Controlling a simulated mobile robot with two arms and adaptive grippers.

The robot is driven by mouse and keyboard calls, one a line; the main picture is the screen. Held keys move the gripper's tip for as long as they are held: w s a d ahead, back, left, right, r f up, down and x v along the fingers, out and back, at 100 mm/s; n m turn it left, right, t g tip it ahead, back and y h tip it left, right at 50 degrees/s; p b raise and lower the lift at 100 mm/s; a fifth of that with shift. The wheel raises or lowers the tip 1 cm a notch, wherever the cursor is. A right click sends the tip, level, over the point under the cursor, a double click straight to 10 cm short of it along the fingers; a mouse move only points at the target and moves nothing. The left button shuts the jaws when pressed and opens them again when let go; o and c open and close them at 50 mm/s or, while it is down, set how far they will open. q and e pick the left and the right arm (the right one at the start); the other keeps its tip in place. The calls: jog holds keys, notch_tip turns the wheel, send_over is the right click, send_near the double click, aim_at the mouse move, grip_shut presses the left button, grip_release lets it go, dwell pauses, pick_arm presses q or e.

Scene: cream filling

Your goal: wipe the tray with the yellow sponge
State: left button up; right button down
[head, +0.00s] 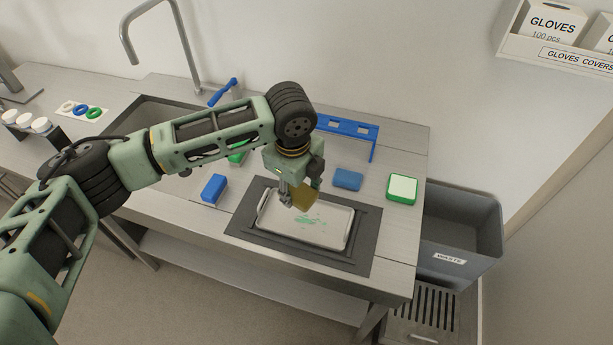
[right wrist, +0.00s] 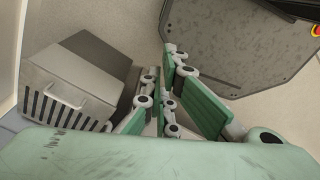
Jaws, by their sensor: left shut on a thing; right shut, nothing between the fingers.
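The tray (head: 333,233) lies on a dark mat (head: 362,258) on the steel counter. Green smears (head: 311,220) mark the middle of its light surface. My left gripper (head: 295,197) is above the tray's left back part, pointing down, and is shut on the yellow sponge (head: 305,196). The fingers partly hide the sponge, and I cannot tell whether it touches the tray. My right gripper (right wrist: 175,95) shows only in the right wrist view, shut and empty, away from the counter.
A blue sponge (head: 348,179) and a green-and-white box (head: 402,189) stand behind and right of the tray. A blue block (head: 214,188) is left of it. A blue rack (head: 345,128) stands at the back. A grey waste bin (head: 462,256) is right of the counter.

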aim_at(306, 183)
pick_arm(q)
jog(key=m, duration=0.1)
jog(key=w+d+m+p, duration=0.1)
jog(key=m, duration=0.1)
jog(key=shift+d+f+g, duration=0.1)
jog(key=shift+g, duration=0.3)
jog(key=shift+w+d+f+m+p, duration=0.15)
jog(key=shift+w+d+m+p, duration=0.05)
jog(key=shift+m, duration=0.4)
jog(key=shift+w+d+f+m+p, duration=0.1)
jog(key=shift+w+d+m+p, duration=0.1)
jog(key=shift+m, duration=0.4)
jog(key=shift+d+f+m, duration=0.1)
jog(key=shift+f+m, duration=0.15)
jog(key=shift+m, duration=0.25)
jog(key=shift+f+g, duration=0.3)
jog(key=shift+f, duration=0.15)
notch_tip(306, 183, down, 4)
jog(key=b, duration=0.4)
